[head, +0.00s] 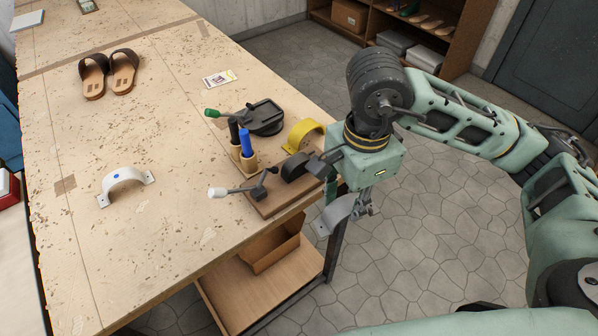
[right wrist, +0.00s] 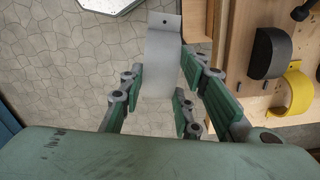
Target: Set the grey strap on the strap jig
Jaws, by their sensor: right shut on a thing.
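My right gripper (head: 352,208) is shut on the grey strap (head: 335,215), a curved band with a holed end tab. It holds the strap beyond the table's edge, over the floor, to the right of the strap jig. In the right wrist view the strap (right wrist: 162,50) lies between the fingers (right wrist: 160,95). The strap jig (head: 268,200) is a brown board with a black rounded form (head: 295,167) and a white-tipped clamp lever (head: 220,192). The black form also shows in the right wrist view (right wrist: 264,50), apart from the strap. My left gripper is not in view.
A yellow strap (head: 303,135) stands behind the jig, near a green-handled tool (head: 262,117) and a holder with two pens (head: 243,158). A white strap with a blue dot (head: 124,184) stands at left. Sandals (head: 108,75) lie farther back. The table's middle is mostly clear.

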